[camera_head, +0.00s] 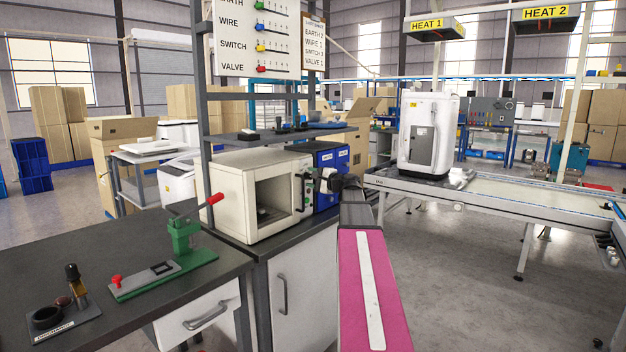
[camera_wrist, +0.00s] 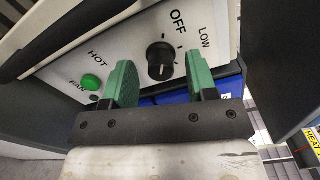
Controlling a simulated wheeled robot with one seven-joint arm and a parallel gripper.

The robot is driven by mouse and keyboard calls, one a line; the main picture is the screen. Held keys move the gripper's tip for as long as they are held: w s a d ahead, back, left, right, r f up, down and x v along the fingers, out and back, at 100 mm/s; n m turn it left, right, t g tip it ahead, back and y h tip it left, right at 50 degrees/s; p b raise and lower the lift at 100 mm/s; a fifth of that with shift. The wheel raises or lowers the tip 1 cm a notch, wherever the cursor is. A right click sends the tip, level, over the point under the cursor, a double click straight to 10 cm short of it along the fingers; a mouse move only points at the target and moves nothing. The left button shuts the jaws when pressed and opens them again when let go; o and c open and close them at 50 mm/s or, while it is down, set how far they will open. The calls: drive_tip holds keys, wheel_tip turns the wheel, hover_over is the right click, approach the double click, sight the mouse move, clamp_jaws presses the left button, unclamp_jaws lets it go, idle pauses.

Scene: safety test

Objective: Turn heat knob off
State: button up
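The heat knob (camera_wrist: 161,62) is a round black dial on a light panel (camera_wrist: 140,50) in the wrist view. OFF is printed above it, LOW to its upper right and HOT to its left. I cannot tell for sure where its pointer is set. My gripper (camera_wrist: 160,76) is open, with one green finger on each side of the knob in the picture; I see no clear contact. In the head view the knob is not clearly visible; my dark gripper (camera_head: 338,182) is by the right side of the cream oven (camera_head: 235,203).
A green button (camera_wrist: 91,82) marked FAN is close to the left finger. A blue box (camera_head: 328,158) stands next to the oven. A green hand press (camera_head: 185,240) is on the bench at left. A conveyor (camera_head: 480,198) carries a white machine (camera_head: 428,130) at right.

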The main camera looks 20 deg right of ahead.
drive_tip(key=v, duration=1)
drive_tip(key=shift+s+d, duration=0.2)
drive_tip(key=shift+s, duration=0.1)
drive_tip(key=shift+s, duration=0.1)
